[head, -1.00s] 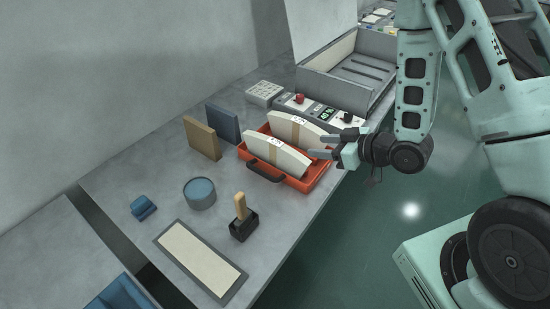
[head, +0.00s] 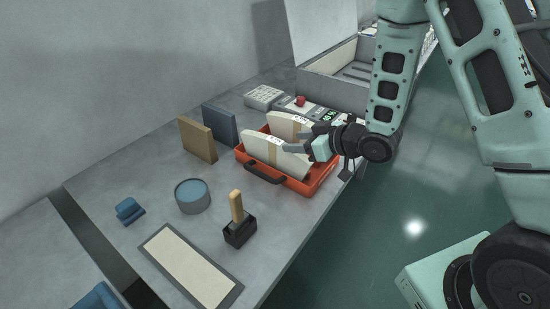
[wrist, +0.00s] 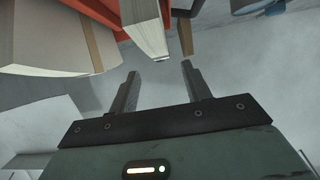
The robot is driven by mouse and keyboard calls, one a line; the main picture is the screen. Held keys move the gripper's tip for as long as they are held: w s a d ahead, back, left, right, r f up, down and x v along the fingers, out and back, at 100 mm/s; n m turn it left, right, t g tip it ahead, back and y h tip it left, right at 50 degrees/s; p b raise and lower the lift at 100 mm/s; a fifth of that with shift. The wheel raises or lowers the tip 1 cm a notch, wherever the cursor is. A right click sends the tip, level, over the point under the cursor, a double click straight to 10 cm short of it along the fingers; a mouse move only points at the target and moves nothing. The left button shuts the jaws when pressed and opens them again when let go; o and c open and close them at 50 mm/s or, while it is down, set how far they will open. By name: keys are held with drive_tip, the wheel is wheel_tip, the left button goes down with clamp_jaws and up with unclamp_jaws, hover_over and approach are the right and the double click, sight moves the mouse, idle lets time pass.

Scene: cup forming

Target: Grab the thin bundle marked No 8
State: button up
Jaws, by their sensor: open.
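An orange tray (head: 290,182) holds two pale fan-shaped paper bundles standing on edge, each with a tan band and a small label. The nearer bundle (head: 264,149) and the farther bundle (head: 283,126) have marks too small to read, so I cannot tell which is No 8. My gripper (head: 293,141) is open, with its fingers over the tray's right part, close to the bundles. In the wrist view, my gripper (wrist: 160,70) has empty space between its fingertips. One bundle's end (wrist: 143,26) is just beyond them, and a banded bundle (wrist: 55,38) is to the left.
A tan block (head: 197,140) and a dark blue block (head: 220,124) stand left of the tray. A control panel (head: 310,110) and grey open box (head: 345,83) are behind.

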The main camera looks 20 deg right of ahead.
sight(277, 142)
drive_tip(key=p+x, duration=0.2)
drive_tip(key=x, duration=0.6)
drive_tip(key=shift+a, duration=0.15)
clamp_jaws()
